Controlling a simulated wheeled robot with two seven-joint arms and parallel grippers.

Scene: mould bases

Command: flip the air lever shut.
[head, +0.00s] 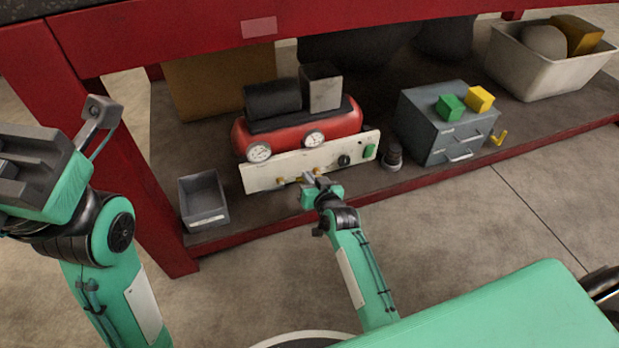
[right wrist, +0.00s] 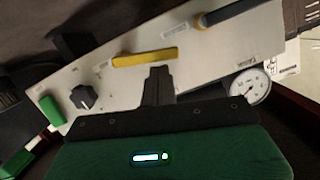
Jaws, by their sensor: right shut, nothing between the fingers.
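The yellow air lever (right wrist: 145,57) is on the pale front panel (right wrist: 215,55) of a red compressor (head: 240,138). In the right wrist view it lies lengthwise along the panel, tilted slightly in the picture. My right gripper (right wrist: 158,72) is shut and empty, its fingertips close to the lever's lower edge in that view; I cannot tell whether they touch. In the head view the right gripper (head: 314,179) is at the panel's lower edge and partly covers the lever area. My left gripper (head: 28,165) is at the left edge, away from the compressor; its jaws are unclear.
The panel also has a black knob (head: 344,160) and a green switch (head: 369,151). A grey bin (head: 205,218) stands left, a drawer cabinet (head: 425,140) right. The red bench's upper beam (head: 200,38) runs above the compressor. Open floor lies in front.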

